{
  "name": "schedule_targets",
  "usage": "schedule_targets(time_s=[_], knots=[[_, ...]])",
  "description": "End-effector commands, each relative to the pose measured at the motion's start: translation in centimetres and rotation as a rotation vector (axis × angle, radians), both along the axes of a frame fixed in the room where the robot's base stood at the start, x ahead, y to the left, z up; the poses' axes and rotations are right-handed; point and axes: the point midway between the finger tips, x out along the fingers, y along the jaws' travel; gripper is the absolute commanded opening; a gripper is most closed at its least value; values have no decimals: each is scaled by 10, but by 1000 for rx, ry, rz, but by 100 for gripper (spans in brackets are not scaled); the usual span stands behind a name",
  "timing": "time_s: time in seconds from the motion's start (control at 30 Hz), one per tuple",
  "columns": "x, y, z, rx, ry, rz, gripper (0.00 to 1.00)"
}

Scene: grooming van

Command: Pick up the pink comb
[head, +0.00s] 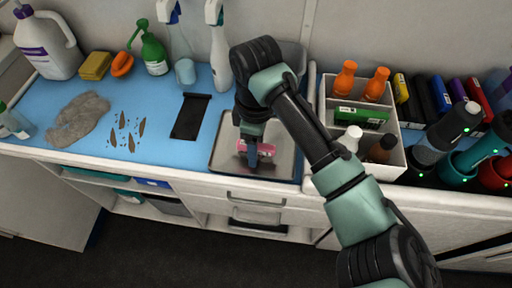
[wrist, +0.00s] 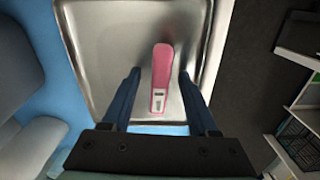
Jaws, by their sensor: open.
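The pink comb (wrist: 162,70) lies in a shallow metal tray (wrist: 105,25) in the wrist view, with a small pale label near its lower end. In the head view the comb (head: 262,146) is partly hidden behind my gripper (head: 252,158). My gripper (wrist: 160,88) is open, with one dark blue finger on each side of the comb. The fingers seem apart from the comb. I cannot tell how far the fingertips are above the tray.
A white divided caddy (head: 400,158) with bottles stands right of the tray. A black flat item (head: 190,116) lies to its left on the blue counter mat. Spray bottles (head: 217,50) stand behind.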

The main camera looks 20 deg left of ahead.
Motion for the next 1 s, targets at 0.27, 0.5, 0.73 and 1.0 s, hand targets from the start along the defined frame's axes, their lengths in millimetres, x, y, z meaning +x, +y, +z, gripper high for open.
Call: schedule_targets(time_s=[0.27,0.5,0.73,1.0], knots=[[0,0,1,0,0,0,35],[0,0,1,0,0,0,0],[0,0,1,0,0,0,0],[1,0,19,2,-3,0,0]])
